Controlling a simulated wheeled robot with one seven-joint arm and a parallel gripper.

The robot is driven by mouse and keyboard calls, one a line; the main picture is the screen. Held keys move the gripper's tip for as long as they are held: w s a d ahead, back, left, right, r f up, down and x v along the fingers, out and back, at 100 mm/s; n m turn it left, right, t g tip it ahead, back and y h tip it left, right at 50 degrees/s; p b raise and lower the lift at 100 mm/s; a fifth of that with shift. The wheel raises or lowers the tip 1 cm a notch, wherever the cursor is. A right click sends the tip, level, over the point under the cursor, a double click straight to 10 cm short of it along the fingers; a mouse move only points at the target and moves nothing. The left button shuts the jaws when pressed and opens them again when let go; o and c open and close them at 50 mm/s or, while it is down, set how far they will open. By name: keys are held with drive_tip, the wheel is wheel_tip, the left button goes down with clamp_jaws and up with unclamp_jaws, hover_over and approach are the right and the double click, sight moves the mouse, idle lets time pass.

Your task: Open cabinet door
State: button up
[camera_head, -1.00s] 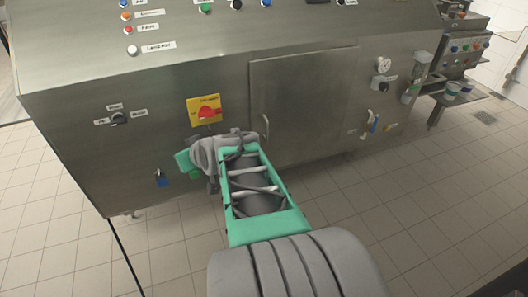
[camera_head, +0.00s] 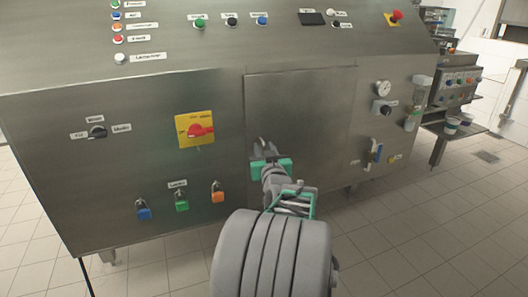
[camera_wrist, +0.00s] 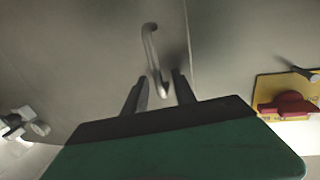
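The cabinet door (camera_head: 305,115) is a flat steel panel in the machine's front and sits flush, shut. Its handle (camera_wrist: 151,48) is a curved metal bar near the door edge in the wrist view; in the head view it is mostly hidden by my gripper. My gripper (camera_head: 263,147) is at the door's left edge in the head view. In the wrist view its two dark fingers (camera_wrist: 160,88) are apart, with one end of the handle showing between them. I cannot tell whether either finger touches the handle.
A yellow plate with a red rotary switch (camera_head: 197,130) is left of my gripper. Several padlocks (camera_head: 181,201) hang below it. A gauge (camera_head: 383,88) and a blue-handled valve (camera_head: 376,152) are right of the door. The tiled floor (camera_head: 400,240) in front is clear.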

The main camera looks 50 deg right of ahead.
drive_tip(key=shift+c, duration=0.5)
clamp_jaws()
idle(0.9)
